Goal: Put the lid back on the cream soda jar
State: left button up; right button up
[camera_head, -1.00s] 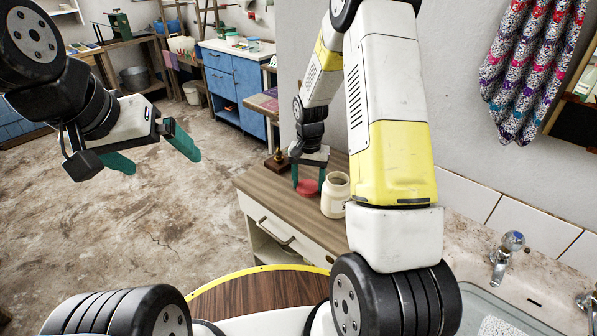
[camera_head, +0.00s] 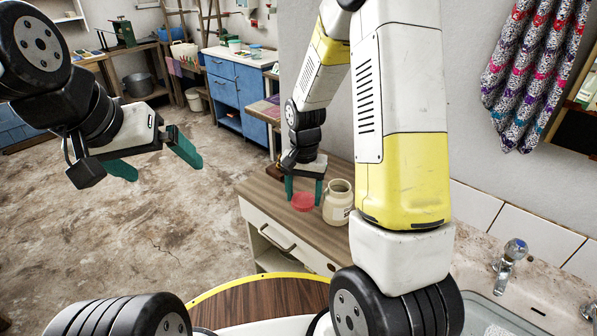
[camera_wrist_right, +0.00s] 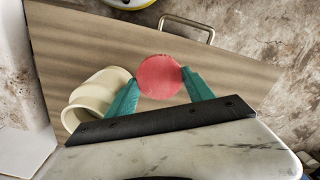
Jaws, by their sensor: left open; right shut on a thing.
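The cream soda jar (camera_head: 338,200) stands upright and uncovered on the wooden counter, with its mouth facing up. It also shows in the right wrist view (camera_wrist_right: 98,92), beside the gripper. The red lid (camera_head: 303,202) is between the fingertips of my right gripper (camera_head: 304,188), to the left of the jar. In the right wrist view the right gripper (camera_wrist_right: 160,84) is shut on the lid (camera_wrist_right: 160,76) by its edges. Whether the lid touches the counter I cannot tell. My left gripper (camera_head: 154,160) is open and empty, over the floor at the left.
The wood-topped counter (camera_head: 275,205) has free room in front of the lid. A sink with a tap (camera_head: 510,262) lies at the right. A blue cabinet (camera_head: 225,95) stands at the back. My right arm covers part of the counter beyond the jar.

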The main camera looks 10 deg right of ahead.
jog(key=s+a, duration=0.3)
jog(key=s, duration=0.4)
jog(key=shift+s+a+r, duration=0.3)
jog(key=shift+r, duration=0.1)
